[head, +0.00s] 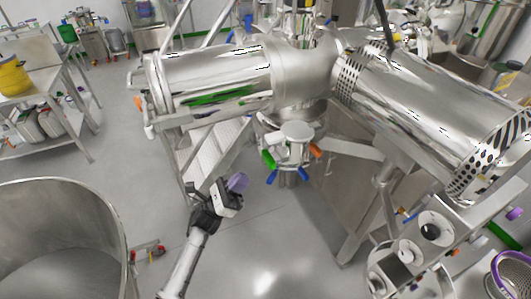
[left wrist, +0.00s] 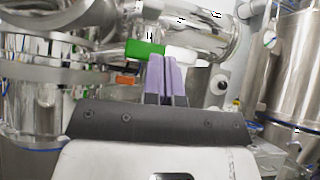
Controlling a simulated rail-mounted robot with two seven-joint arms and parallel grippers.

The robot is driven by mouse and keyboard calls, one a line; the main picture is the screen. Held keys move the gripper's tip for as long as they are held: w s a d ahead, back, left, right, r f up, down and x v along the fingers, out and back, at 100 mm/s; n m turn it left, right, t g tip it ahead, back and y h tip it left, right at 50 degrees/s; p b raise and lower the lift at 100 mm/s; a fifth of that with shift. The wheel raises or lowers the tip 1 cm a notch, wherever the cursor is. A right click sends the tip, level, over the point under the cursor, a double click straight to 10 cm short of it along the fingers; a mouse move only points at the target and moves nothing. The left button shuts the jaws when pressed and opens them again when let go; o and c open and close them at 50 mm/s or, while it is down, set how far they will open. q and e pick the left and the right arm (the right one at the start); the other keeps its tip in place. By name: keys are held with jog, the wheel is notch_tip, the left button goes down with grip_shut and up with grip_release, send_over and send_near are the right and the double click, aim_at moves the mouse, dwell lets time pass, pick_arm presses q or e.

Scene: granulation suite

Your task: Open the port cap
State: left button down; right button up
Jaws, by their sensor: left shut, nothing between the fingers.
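The port cap (head: 297,131) is a round steel lid on a short port below the large horizontal steel body. Coloured handles sit around its rim: a green handle (head: 268,158), an orange handle (head: 316,151) and blue ones. My left gripper (head: 238,182) is left of and below the port in the head view, apart from it. Its purple fingers are shut and empty. In the left wrist view the fingertips (left wrist: 164,60) overlap the line of sight to the green handle (left wrist: 143,48); an orange handle (left wrist: 127,80) shows left of them. I do not see my right gripper.
A large open steel drum (head: 60,225) stands at lower left. A steel table (head: 62,110) is at far left. A perforated steel cylinder (head: 430,105) and a panel with round knobs (head: 445,236) crowd the right.

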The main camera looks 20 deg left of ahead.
pick_arm(q)
jog(key=p, duration=0.4)
send_near(274, 143)
jog(key=shift+m, duration=0.4)
jog(key=x, duration=0.5)
jog(key=shift+w+f, duration=0.1)
jog(key=shift+w, duration=0.2)
jog(key=shift+w+d+r, duration=0.3)
jog(key=shift+r, duration=0.05)
